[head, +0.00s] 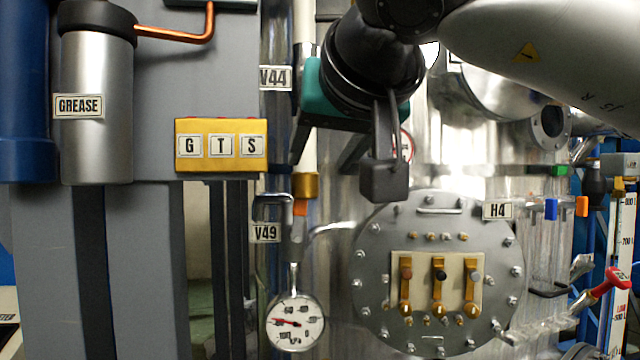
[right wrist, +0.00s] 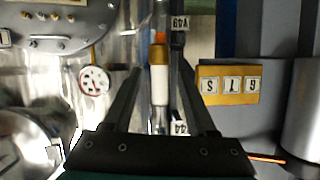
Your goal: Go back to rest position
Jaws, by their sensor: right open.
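My right gripper (head: 320,163) hangs from the arm that enters at the top right of the head view. It has a teal body and two dark fingers, which are spread apart and hold nothing. In the right wrist view the two fingers (right wrist: 159,68) show apart, with a white tube with a gold collar (right wrist: 159,85) in the gap between them. I cannot tell how far the tube is behind the fingertips. In the head view the tube's gold collar (head: 305,186) shows just below the gripper. My left gripper is not in view.
A yellow G-T-S box (head: 221,163) and a grease canister (head: 97,140) are at the left. A bolted round flange (head: 385,290) labelled H4 carries several brass levers. A dial gauge (head: 295,322) stands below V49. A red-handled valve (head: 612,281) is at the far right.

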